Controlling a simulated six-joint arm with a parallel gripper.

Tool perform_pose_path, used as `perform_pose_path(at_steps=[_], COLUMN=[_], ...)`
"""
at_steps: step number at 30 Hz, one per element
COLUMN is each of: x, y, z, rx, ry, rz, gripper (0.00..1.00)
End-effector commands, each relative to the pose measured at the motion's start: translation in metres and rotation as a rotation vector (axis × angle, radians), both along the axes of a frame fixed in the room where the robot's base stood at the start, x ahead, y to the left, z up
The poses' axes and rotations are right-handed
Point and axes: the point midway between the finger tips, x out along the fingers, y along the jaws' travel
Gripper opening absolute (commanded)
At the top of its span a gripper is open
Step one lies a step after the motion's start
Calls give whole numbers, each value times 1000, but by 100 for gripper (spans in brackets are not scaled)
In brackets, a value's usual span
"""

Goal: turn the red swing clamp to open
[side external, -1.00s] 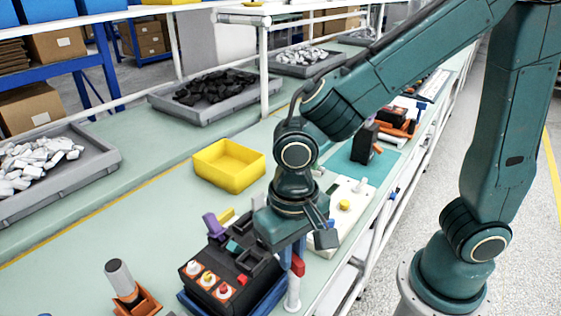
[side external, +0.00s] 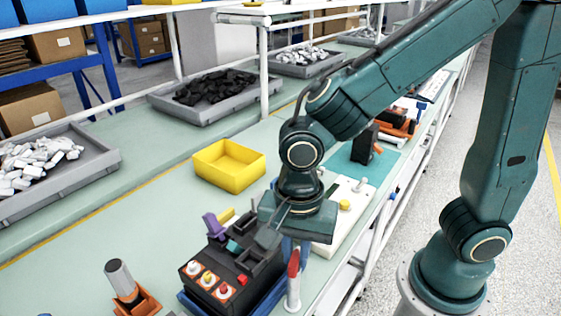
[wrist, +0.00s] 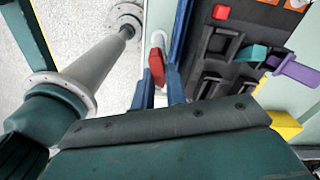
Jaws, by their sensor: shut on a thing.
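The red swing clamp (side external: 294,263) sits on a white post (side external: 293,294) at the right side of the black breaker (side external: 232,278). In the wrist view the red clamp (wrist: 157,66) shows between the two blue fingers of my gripper (wrist: 161,88). My gripper (side external: 291,251) points down and is shut on the red clamp. The finger contact is partly hidden in both views. The breaker rests in a blue fixture (side external: 188,303), and a purple lever (side external: 214,225) and a teal part (side external: 234,246) show at its far side.
A yellow bin (side external: 229,180) stands behind the breaker. A grey-handled tool in an orange holder (side external: 136,303) is at the front left. A cream panel with a yellow button (side external: 345,204) lies behind and right of my gripper.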

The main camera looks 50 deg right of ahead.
Motion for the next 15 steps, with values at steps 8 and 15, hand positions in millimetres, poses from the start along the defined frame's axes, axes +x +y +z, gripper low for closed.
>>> perform_pose_path(at_steps=[8, 15], x=[-1, -2], y=[-1, -1], z=[1, 1], rx=[0, 0], ry=[-2, -2], rz=[-227, -342], gripper=[0, 0])
